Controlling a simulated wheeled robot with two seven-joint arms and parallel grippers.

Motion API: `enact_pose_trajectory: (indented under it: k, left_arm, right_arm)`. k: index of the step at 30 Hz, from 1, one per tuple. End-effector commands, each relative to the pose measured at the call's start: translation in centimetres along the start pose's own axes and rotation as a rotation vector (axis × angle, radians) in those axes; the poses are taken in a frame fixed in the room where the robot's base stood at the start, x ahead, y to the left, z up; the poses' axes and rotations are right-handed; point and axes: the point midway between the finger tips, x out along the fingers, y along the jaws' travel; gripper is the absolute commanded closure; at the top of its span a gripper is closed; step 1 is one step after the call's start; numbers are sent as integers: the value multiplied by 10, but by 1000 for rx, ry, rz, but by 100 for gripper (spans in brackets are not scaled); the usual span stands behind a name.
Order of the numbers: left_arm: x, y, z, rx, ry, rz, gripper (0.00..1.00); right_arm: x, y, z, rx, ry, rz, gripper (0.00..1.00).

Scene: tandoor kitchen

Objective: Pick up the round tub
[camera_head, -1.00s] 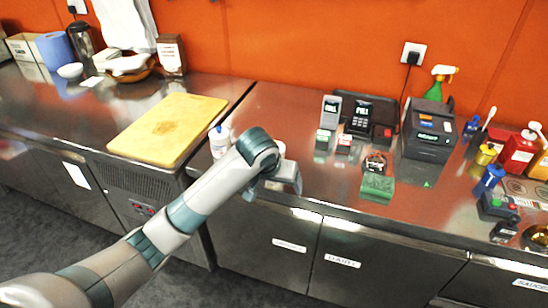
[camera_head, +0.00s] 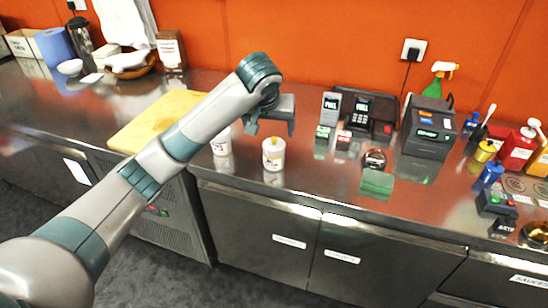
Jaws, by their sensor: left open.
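A round white tub (camera_head: 273,154) with a yellowish top stands upright on the steel counter, near its front edge. A second white container (camera_head: 221,142) with red print stands to its left; my arm hides its top. My left gripper (camera_head: 271,124) is open and empty, above and behind the round tub in the picture, apart from it. My right gripper is not in view.
A yellow cutting board (camera_head: 150,130) lies to the left, partly behind my arm. A card terminal (camera_head: 361,115), a dark printer-like box (camera_head: 428,128) and a tape dispenser (camera_head: 375,159) stand to the right. The counter right of the tub is fairly clear.

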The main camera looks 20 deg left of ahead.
Motion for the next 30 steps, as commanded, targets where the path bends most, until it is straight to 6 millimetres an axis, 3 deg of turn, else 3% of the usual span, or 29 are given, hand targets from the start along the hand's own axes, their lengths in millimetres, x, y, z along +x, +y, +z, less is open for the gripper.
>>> enact_pose_trajectory:
  k: [5, 21, 30]
  left_arm:
    - [17, -1, 0, -1, -4, -3, 23]
    - [107, 0, 0, 0, -3, -3, 23]
    - [120, 0, 0, 0, -1, 0, 23]
  right_arm:
    - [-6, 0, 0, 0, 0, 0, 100]
    - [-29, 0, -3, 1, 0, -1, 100]
    - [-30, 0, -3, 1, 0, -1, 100]
